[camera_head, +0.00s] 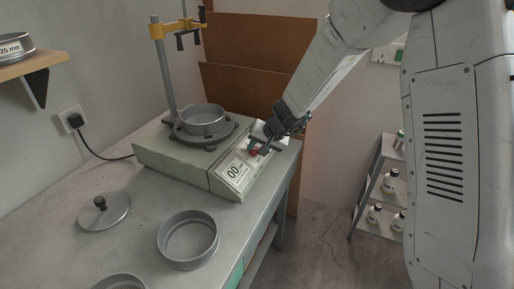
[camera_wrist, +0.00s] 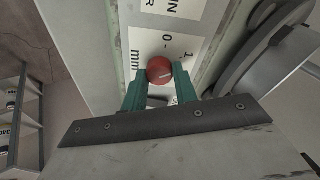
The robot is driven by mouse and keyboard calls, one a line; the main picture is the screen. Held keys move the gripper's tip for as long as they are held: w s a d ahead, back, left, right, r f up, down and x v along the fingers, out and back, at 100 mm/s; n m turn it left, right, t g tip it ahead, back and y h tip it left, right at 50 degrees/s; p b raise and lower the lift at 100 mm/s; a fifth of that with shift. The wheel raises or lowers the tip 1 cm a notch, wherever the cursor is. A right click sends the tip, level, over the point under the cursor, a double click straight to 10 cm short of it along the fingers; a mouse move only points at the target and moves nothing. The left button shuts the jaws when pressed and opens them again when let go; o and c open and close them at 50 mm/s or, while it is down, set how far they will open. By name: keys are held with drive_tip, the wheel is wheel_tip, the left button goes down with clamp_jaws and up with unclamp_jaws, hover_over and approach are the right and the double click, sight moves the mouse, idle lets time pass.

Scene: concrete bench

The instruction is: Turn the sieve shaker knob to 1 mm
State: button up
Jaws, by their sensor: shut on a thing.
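The sieve shaker (camera_head: 172,151) is a pale green machine on the concrete bench, with a sieve pan (camera_head: 203,118) on its top and a post with a yellow clamp. Its sloped front has a white label panel (camera_head: 238,170) reading "00". The red knob (camera_head: 254,152) is at the panel's upper right; in the wrist view the knob (camera_wrist: 160,70) sits between the green fingertips. My gripper (camera_wrist: 160,82) is shut on the knob, and in the head view my gripper (camera_head: 258,146) reaches it from the upper right. A pale pointer line shows on the knob; the setting it marks cannot be read.
A lid (camera_head: 104,214) with a black handle and an empty sieve ring (camera_head: 188,251) lie on the bench (camera_head: 60,215) in front of the shaker. A shelf with bottles (camera_head: 375,214) stands at right. A wall shelf (camera_head: 32,64) holds a sieve marked "25 mm".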

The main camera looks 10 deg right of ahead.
drive_tip(key=shift+w+d+r, duration=0.1)
drive_tip(key=shift+w, duration=0.05)
drive_tip(key=o, duration=1)
drive_tip(key=shift+c, duration=0.2)
drive_tip(key=v, duration=0.7)
drive_tip(key=shift+r, duration=0.3)
drive_tip(key=shift+d, duration=0.1)
